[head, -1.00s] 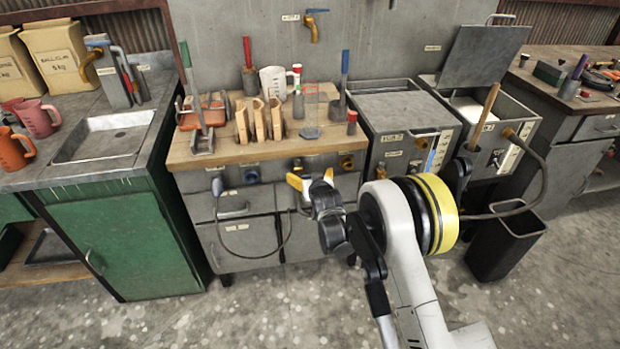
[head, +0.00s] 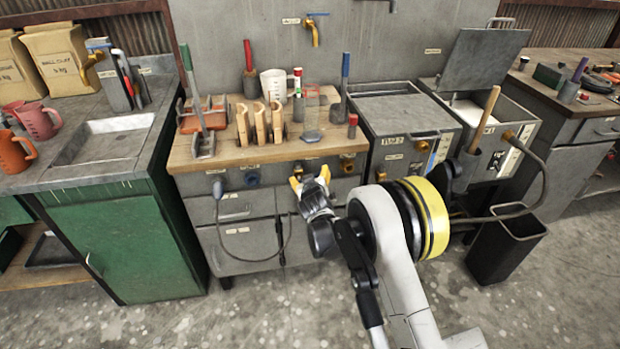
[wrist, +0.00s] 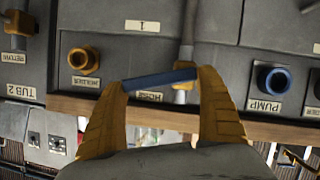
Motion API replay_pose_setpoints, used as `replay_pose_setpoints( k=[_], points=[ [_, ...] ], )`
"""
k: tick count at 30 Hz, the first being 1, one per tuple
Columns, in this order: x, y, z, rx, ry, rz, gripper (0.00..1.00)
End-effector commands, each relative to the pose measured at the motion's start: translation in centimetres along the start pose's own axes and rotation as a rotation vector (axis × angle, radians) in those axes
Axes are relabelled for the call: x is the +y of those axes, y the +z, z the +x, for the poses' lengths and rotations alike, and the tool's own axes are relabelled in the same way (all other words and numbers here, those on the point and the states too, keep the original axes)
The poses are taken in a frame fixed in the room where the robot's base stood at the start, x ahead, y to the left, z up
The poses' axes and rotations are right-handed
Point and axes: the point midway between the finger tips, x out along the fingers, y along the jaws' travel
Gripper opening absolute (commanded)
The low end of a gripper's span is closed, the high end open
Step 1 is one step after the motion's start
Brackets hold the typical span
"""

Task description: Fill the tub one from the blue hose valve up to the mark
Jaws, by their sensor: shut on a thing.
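My gripper (head: 311,181) is in front of the grey bench cabinet, below its wooden top. In the wrist view, which is turned upside down, its yellow fingers (wrist: 162,79) are shut on a blue lever handle (wrist: 158,77), one finger at each end. A brass fitting and a partly covered label, seemingly HOSE (wrist: 150,96), are right behind the lever. A tub (head: 393,118) labelled TUB 2 has its lid down. The tub to its right (head: 522,132) has its lid up and pale contents; its number and fill mark are not readable. A dark hose (head: 541,180) hangs from its front.
A blue PUMP port (wrist: 271,79) and a brass HOLDER port (wrist: 83,60) flank the lever. Tools and a clear cylinder (head: 311,122) stand on the bench. A black bin (head: 500,250) stands on the floor at right. A green sink cabinet (head: 130,235) is at left.

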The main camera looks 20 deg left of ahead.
Motion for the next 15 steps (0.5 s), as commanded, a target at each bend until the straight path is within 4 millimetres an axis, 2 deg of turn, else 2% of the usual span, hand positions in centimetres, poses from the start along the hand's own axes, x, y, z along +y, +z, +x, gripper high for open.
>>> replay_pose_setpoints(
  k=[6, 14, 15],
  points=[
    [-0.14, -0.20, -0.20, -0.002, 0.040, -0.095, 0.43],
    [-0.13, -0.18, -0.20, -0.003, 0.041, -0.097, 0.43],
    [-0.12, -0.18, -0.20, -0.003, 0.041, -0.097, 0.90]
  ],
)
